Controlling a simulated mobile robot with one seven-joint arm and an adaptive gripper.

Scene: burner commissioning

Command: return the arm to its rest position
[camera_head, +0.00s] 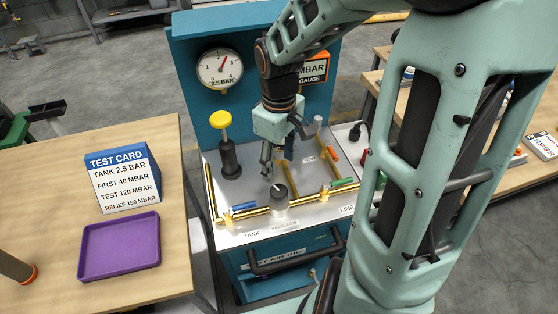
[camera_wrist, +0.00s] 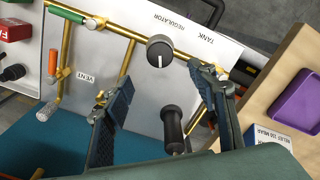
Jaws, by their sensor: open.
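My gripper (camera_head: 280,160) hangs from my arm over the front panel of the blue test rig. In the wrist view its two fingers are spread apart with nothing between the tips (camera_wrist: 160,80). The black regulator knob (camera_head: 279,191) stands just below and in front of the fingers. The knob also shows in the wrist view (camera_wrist: 160,50), beyond the fingertips, with a white pointer line. I cannot tell the exact gap between knob and fingers. My arm's large links cover the right part of the rig in the head view.
Brass pipes with a blue handle (camera_head: 244,206) and a green handle (camera_head: 341,183) cross the panel. A yellow-topped black post (camera_head: 229,157) and a gauge (camera_head: 220,69) stand behind. A test card (camera_head: 122,180) and purple tray (camera_head: 119,247) are on the left table; another table is right.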

